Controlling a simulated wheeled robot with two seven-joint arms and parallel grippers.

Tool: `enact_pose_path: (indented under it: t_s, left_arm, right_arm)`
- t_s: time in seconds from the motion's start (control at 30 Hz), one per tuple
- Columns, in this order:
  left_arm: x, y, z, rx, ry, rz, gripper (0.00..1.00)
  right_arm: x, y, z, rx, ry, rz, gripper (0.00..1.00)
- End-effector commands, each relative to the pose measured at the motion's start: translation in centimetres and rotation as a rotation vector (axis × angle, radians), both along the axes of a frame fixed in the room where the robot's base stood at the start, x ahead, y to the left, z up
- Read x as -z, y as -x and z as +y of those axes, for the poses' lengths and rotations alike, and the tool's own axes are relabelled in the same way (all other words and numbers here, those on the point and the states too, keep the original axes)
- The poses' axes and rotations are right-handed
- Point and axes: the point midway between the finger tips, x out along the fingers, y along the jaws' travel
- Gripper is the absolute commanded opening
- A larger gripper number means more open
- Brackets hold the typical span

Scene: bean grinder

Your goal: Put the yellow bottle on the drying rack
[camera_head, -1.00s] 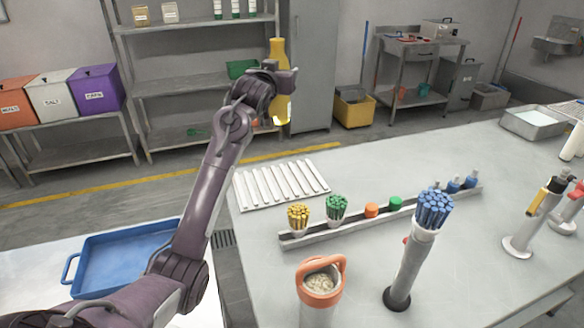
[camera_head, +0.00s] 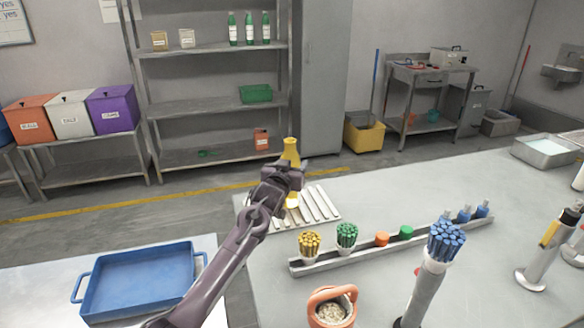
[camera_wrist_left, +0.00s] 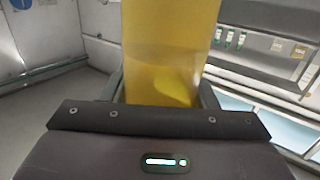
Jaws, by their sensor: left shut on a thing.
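The yellow bottle (camera_head: 291,152) is upright in my left gripper (camera_head: 287,178), which is shut on its middle. In the left wrist view the yellow bottle (camera_wrist_left: 168,50) fills the space between the fingers. The drying rack (camera_head: 318,208) is a white slatted rack lying on the grey table at its far left corner. I cannot tell whether the bottle touches the rack. My right gripper is not in view.
A grey rail (camera_head: 370,248) with yellow and green bundles and coloured caps lies in front of the rack. An orange-rimmed container (camera_head: 333,306) and a holder of blue sticks (camera_head: 445,243) stand nearer. A blue tray (camera_head: 140,282) lies on the left table.

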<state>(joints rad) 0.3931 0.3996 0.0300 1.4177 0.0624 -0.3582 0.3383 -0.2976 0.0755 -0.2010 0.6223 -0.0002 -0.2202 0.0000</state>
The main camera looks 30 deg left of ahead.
Motion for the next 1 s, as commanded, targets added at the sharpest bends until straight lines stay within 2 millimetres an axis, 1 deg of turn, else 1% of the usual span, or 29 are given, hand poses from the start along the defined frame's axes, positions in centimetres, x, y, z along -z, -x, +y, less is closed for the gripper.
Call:
enact_pose_path:
  t_s: [0.1, 0.43, 0.47, 0.6, 0.9, 1.0]
  left_arm:
    - [0.64, 0.00, 0.02, 0.000, -0.001, -0.007, 0.07]
    - [0.96, 0.00, 0.02, 0.000, -0.001, -0.007, 0.07]
    - [1.01, 0.00, 0.02, 0.000, -0.001, -0.004, 0.57]
    - [1.02, 0.01, 0.02, 0.000, -0.001, -0.003, 0.75]
    - [0.87, 0.01, 0.02, 0.000, -0.001, -0.003, 0.75]
    - [1.06, 0.58, -0.14, 0.000, 0.000, -0.001, 0.75]
  right_arm:
    - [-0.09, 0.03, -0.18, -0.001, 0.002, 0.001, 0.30]
    - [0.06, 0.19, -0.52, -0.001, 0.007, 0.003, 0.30]
    - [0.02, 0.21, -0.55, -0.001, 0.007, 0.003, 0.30]
    - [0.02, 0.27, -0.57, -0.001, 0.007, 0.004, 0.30]
    - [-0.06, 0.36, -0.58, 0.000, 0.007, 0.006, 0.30]
    - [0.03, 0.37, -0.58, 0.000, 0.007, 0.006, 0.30]
